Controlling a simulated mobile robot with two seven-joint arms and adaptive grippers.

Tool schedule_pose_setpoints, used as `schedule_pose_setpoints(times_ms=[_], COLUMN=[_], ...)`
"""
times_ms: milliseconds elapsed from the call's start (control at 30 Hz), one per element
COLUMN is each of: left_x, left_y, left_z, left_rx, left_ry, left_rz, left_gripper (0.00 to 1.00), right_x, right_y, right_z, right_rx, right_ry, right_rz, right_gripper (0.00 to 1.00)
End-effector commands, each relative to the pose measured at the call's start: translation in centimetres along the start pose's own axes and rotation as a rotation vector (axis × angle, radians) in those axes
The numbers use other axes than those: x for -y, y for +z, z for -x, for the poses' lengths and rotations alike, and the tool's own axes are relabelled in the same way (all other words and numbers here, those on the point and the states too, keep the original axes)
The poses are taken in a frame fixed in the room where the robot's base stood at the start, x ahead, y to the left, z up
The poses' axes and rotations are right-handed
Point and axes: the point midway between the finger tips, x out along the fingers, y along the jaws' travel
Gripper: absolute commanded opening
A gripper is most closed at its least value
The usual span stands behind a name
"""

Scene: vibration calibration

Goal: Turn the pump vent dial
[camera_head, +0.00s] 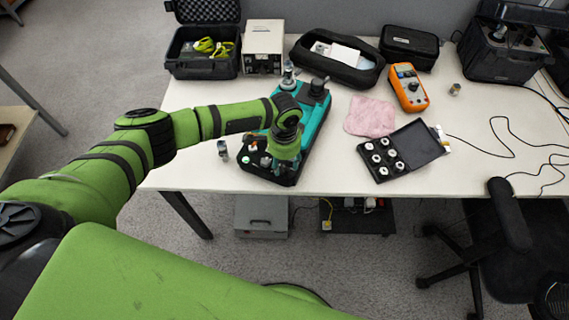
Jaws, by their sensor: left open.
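The teal and black pump (314,118) stands on the white table, left of its middle. It has black and metal fittings on its far end and a dark panel at its near end. My left arm comes in from the left and bends down over the pump. My left gripper (272,166) points down at the dark near-end panel, open. The wrist and gripper hide much of this panel, and I cannot make out the vent dial or whether the fingers touch it. My right gripper is not in view.
The table (440,205) also holds a black case of white round pieces (408,150), a pink cloth (370,116), an orange multimeter (408,88) and a small metal part (223,150) left of the pump. Cases and a white instrument (263,45) line the back. A chair (510,215) stands front right.

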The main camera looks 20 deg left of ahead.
Motion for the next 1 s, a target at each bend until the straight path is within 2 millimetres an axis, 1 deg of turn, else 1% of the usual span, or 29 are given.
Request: schedule_pose_setpoints(times_ms=[33, 100, 200, 500, 533, 567, 600, 633, 667, 1000], left_x=[0.0, 0.0, 0.0, 0.0, 0.0, 0.0, 0.0, 0.0, 0.0, 0.0], left_y=[0.1, 0.0, 0.0, 0.0, 0.0, 0.0, 0.0, 0.0, 0.0, 0.0], left_z=[-0.7, -1.4, -2.1, -2.4, -2.4, -2.4, -2.4, -2.4, -2.4, -2.5], left_rx=[0.003, 0.001, 0.000, 0.000, 0.000, 0.000, 0.000, -0.001, 0.000, 0.000], left_ry=[0.000, 0.001, 0.000, -0.001, -0.001, -0.001, -0.001, -0.001, -0.001, 0.000], left_rz=[0.001, 0.000, 0.000, -0.001, -0.001, -0.001, -0.001, -0.001, -0.001, -0.020], left_gripper=[0.49, 0.49, 0.49, 0.49, 0.41, 0.29, 0.13, 0.01, 0.00, 0.00], right_x=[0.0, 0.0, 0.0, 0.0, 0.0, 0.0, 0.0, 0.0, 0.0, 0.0], right_y=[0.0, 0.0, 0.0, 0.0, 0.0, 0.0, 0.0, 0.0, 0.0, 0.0], right_z=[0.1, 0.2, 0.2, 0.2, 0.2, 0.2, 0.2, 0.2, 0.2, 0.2], right_rx=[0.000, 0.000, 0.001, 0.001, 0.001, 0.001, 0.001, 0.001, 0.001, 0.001], right_ry=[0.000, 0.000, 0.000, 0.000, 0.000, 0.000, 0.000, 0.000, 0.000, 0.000], right_rz=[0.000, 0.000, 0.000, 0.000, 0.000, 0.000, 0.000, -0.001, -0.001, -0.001], right_gripper=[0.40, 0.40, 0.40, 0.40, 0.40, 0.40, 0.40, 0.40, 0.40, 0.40])
